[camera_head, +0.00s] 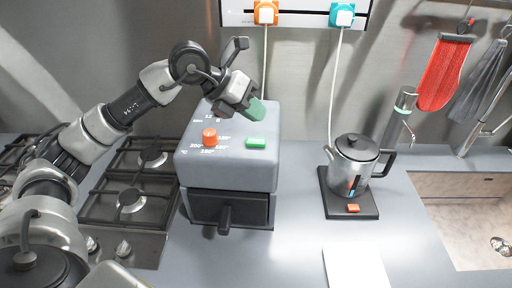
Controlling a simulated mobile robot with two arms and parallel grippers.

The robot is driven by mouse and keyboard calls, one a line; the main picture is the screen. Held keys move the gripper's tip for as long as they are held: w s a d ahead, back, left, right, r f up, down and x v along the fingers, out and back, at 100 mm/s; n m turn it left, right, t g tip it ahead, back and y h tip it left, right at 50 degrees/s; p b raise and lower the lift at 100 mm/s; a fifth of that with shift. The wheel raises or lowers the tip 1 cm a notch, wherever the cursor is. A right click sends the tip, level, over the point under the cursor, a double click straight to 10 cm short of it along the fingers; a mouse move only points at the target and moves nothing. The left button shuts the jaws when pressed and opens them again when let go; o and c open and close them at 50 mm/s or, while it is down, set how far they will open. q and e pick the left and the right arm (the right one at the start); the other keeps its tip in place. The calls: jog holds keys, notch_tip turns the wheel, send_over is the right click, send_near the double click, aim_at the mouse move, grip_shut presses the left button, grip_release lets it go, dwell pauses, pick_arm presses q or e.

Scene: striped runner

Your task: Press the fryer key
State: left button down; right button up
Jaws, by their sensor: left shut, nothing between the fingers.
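The fryer (226,165) is a grey box on the counter with a black drawer and handle at its front. On its top are an orange knob (209,137) with white temperature marks around it and a flat green key (256,142). My left gripper (257,110) reaches in from the left and shows over the back right part of the fryer top. Its green-tipped fingers are shut and empty. They appear above and behind the key, apart from it. My right gripper is not in view.
A gas hob (132,196) lies left of the fryer. A metal kettle (355,165) stands on a black base (340,206) to the right, with an orange switch (353,208). Two cords hang from plugs on the wall strip (300,18). A sink (470,215) is far right.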

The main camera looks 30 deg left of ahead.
aim_at(255, 139)
pick_arm(q)
jog(key=shift+f+b, duration=1)
jog(key=shift+f, duration=0.65)
jog(key=shift+f, duration=0.1)
dwell(0.6)
jog(key=shift+f+b, duration=0.3)
jog(key=shift+b, duration=0.05)
jog(key=shift+f+b, duration=0.45)
dwell(0.5)
dwell(0.4)
jog(key=shift+r+p, duration=0.65)
jog(key=shift+r, duration=0.25)
notch_tip(255, 139, up, 5)
jog(key=p, duration=0.3)
jog(key=shift+p, duration=0.35)
